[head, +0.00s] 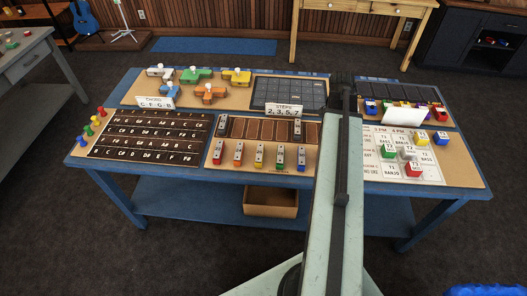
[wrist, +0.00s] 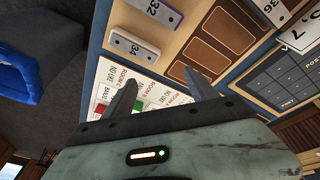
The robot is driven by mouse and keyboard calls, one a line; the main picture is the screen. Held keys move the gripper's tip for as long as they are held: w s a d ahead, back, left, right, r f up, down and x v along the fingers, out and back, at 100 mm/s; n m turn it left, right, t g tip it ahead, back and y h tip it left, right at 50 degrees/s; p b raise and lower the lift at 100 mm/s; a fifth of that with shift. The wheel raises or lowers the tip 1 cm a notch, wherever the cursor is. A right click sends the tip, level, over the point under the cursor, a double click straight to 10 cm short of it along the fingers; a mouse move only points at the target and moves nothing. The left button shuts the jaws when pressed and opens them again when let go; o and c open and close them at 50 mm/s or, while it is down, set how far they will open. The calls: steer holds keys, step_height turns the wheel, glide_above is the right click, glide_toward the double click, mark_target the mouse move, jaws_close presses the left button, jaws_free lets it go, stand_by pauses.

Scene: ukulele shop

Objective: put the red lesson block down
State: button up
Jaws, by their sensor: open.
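A red lesson block (head: 412,169) rests on the lower part of the white lesson chart (head: 377,171), at the right of the blue table. A green block (head: 388,150), a yellow block (head: 421,138) and a blue block (head: 440,138) are also on or beside the chart. My gripper (wrist: 160,76) is open, with its two dark fingers apart and nothing seen held between them. Part of the printed chart shows behind the fingers in the wrist view (wrist: 118,80). In the head view my arm hides some of the table, and the fingers are not clearly visible.
Numbered bars (head: 260,156) stand in a row left of my arm. Wooden pieces (head: 208,93), a dark grid (head: 285,93) and a lettered board (head: 150,135) fill the left and back. A tray of coloured blocks (head: 420,94) with a white card is at back right.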

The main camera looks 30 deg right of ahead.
steer(key=w+a+n+y, duration=0.1)
steer(key=w+a+n, duration=0.3)
steer(key=a, duration=0.6)
steer(key=w+a+n, duration=0.3)
steer(key=w+a, duration=0.1)
steer(key=a, duration=0.6)
steer(key=a+n+y, duration=0.2)
steer(key=a+n, duration=0.7)
steer(key=a, duration=1.5)
steer(key=shift+w+f+t, duration=0.3)
steer(key=shift+w+f, duration=0.05)
